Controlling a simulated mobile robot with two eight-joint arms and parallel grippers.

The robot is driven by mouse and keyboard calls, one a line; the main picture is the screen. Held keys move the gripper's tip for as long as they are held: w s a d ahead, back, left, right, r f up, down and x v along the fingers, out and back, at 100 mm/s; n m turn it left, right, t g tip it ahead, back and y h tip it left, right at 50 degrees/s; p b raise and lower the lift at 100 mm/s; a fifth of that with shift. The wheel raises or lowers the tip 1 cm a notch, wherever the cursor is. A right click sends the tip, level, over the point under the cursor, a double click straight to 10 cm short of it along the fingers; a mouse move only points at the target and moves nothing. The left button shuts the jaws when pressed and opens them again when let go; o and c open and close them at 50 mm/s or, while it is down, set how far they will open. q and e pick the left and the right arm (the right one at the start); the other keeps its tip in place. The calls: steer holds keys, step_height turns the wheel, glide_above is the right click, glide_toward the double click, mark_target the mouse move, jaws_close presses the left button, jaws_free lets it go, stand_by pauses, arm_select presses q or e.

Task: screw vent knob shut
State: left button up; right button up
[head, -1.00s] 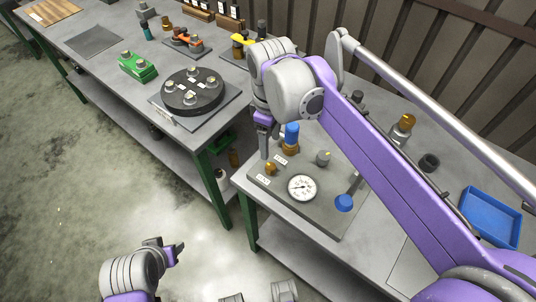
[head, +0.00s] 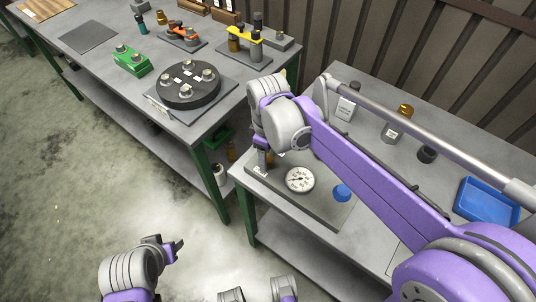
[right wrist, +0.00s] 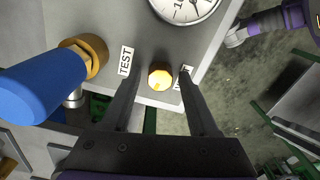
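The vent knob is a small brass-yellow knob (right wrist: 160,78) on the grey test panel (right wrist: 210,30), between a TEST label (right wrist: 125,61) and a second label (right wrist: 185,78) that is partly hidden by a finger. My right gripper (right wrist: 161,88) is open, with one finger on each side of the knob. I cannot tell whether the fingers touch it. In the head view my right gripper (head: 263,160) reaches down at the panel's left end and hides the knob. My left gripper (head: 170,248) is away from the bench at the bottom left; its opening is unclear.
A round gauge (head: 300,180) sits beside the knob. A blue-handled brass fitting (right wrist: 85,55) stands close to one finger. A blue round handle (head: 341,193) is at the panel's right. A blue tray (head: 488,203) lies further right. A gap separates this bench from the other.

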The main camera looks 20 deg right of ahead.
jaws_close()
steer(key=shift+m, duration=0.3)
steer(key=m+p, duration=0.1)
steer(key=m, duration=0.9)
steer(key=shift+p, duration=0.4)
steer(key=m, duration=0.5)
steer(key=m+p, duration=0.1)
steer(key=m, duration=0.5)
stand_by(0.4)
